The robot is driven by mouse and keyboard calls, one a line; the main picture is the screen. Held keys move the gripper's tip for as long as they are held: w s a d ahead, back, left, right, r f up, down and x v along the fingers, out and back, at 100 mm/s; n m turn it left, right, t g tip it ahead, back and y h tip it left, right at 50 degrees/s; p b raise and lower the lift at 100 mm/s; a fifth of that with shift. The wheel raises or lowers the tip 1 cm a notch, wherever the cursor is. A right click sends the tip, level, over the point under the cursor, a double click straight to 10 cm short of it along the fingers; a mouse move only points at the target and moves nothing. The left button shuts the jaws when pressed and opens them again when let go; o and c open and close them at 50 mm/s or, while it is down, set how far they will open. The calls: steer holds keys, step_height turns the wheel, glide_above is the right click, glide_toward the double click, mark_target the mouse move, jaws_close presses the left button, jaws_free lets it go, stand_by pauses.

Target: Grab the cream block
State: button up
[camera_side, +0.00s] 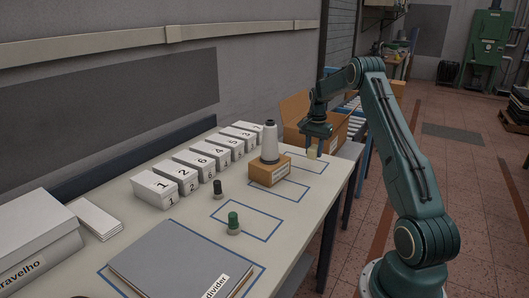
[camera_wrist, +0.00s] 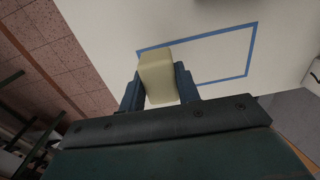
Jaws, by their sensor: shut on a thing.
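The cream block (camera_wrist: 157,75) sits between the two fingers of my gripper (camera_wrist: 159,88) in the wrist view, and the fingers are shut on its sides. In the side view the cream block (camera_side: 312,152) is small and pale, below my gripper (camera_side: 313,146) at the far right end of the table. I cannot tell whether the block touches the table or is slightly above it. A blue outlined rectangle (camera_wrist: 250,50) on the table shows beside it.
A cone of thread (camera_side: 270,138) stands on a tan box (camera_side: 269,172) left of my gripper. Several numbered white boxes (camera_side: 190,169) line the back of the table. Two small spools (camera_side: 233,223) (camera_side: 217,190) and a grey folder (camera_side: 180,262) are nearer. A cardboard box (camera_side: 295,108) is behind the table end.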

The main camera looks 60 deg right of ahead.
mark_target(314, 147)
step_height(314, 147, up, 14)
stand_by(0.4)
stand_by(0.5)
